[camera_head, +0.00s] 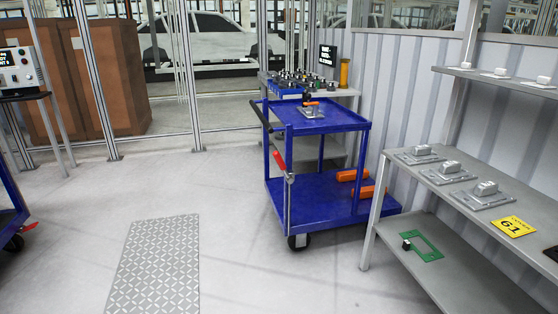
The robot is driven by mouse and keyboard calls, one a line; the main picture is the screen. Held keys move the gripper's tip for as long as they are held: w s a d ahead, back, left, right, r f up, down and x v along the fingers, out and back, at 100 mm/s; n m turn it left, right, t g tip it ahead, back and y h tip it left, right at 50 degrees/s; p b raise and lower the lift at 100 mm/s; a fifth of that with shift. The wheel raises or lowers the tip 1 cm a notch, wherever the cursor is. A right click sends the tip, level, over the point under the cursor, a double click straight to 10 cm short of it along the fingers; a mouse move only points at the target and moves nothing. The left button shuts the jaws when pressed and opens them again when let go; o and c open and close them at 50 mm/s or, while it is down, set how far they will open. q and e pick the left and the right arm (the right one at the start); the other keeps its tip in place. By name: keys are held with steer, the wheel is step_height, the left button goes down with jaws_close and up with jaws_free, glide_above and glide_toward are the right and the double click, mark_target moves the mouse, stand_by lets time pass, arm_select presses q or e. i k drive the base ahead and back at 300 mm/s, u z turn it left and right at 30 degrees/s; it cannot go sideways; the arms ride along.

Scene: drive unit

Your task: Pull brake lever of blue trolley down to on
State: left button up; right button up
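The blue trolley (318,202) stands right of centre, in front of a grey table by the corrugated wall. It has a top tray, a lower shelf and a black push handle (262,116) at its left end. A red lever (279,160), which looks like the brake lever, sits on the front left post below the handle. It is tilted, with its upper end to the left and its lower end at a grey joint on the post. Neither of my grippers is in view.
A grey shelf unit (448,181) with metal parts and a yellow card stands at the right. Part of another blue trolley (8,205) shows at the left edge. A patterned floor plate (156,266) lies at the front. The floor left of the blue trolley is clear.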

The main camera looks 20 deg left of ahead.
mark_target(289, 179)
steer(key=u, duration=0.85)
steer(key=i, duration=0.45)
steer(key=u, duration=0.55)
steer(key=i, duration=1.15)
steer(key=z, duration=0.8)
steer(key=i, duration=1.1)
steer(key=z, duration=0.2)
